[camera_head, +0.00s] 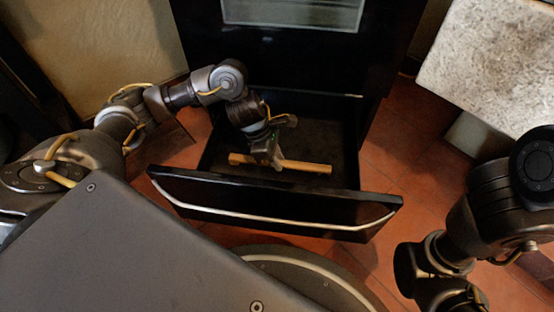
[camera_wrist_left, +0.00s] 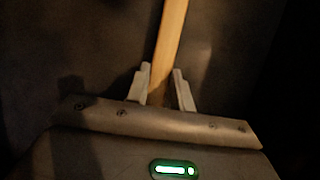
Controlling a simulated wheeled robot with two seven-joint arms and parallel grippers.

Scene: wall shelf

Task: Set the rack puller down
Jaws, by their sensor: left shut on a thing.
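The rack puller (camera_head: 305,166) is a light wooden bar lying across the inside of an open black drawer (camera_head: 270,195). My left gripper (camera_head: 277,163) reaches down into the drawer and is shut on the bar near its middle. In the left wrist view the bar (camera_wrist_left: 171,40) runs up from between the two pale fingers (camera_wrist_left: 162,92) over a dark surface. I cannot tell whether the bar touches the drawer floor. My right arm shows at the right, but its fingertips are not in view.
The drawer front stands close to my base, with a pale handle strip along it. A black oven-like unit (camera_head: 290,60) rises behind the drawer. A speckled counter (camera_head: 490,60) is at the upper right. Red tiled floor (camera_head: 400,150) is clear right of the drawer.

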